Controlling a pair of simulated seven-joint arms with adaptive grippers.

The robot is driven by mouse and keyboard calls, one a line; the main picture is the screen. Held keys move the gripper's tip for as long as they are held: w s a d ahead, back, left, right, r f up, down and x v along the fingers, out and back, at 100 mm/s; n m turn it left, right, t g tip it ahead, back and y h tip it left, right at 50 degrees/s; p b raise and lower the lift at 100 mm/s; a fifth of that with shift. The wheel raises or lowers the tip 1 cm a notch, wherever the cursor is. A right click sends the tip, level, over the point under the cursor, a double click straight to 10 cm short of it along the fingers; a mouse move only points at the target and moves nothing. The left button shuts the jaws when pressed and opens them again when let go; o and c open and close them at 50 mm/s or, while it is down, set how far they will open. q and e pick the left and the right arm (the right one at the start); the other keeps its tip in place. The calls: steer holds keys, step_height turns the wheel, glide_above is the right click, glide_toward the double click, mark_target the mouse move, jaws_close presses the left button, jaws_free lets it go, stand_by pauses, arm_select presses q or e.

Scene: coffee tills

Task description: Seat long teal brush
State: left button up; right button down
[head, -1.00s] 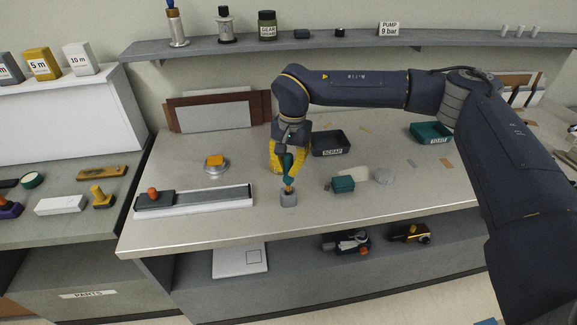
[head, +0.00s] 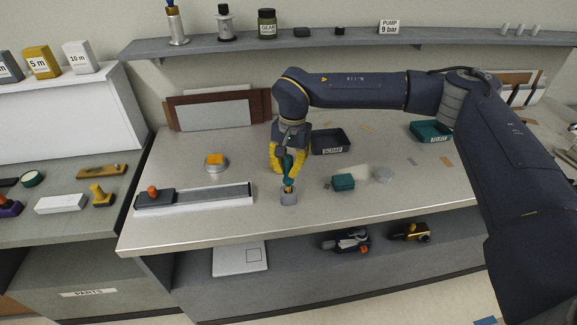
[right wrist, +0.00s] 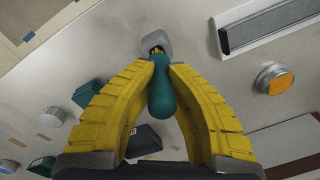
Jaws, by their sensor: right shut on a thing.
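The teal brush (head: 289,168) has a rounded teal handle and an orange-brown lower end. My right gripper (head: 288,174), with yellow ribbed fingers, is shut on the brush from above. In the right wrist view the teal handle (right wrist: 162,92) lies between the fingertips, and its far end meets the opening of the grey holder (right wrist: 152,41). How deep the end sits in the holder I cannot tell. My left gripper is not in view.
A long grey tray with an orange-knobbed block (head: 154,197) lies left of the holder. A round base with an orange top (head: 215,160) stands behind it. A teal block (head: 343,182) lies to the right, and a dark SCRAP bin (head: 330,142) behind. The bench between is clear.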

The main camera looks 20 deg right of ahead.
mark_target(289, 177)
steer(key=shift+f, duration=1.95)
steer(key=c, duration=1.4)
jaws_free()
steer(key=shift+r, duration=0.1)
steer(key=r, duration=1.1)
steer(key=shift+d+r, duration=0.4)
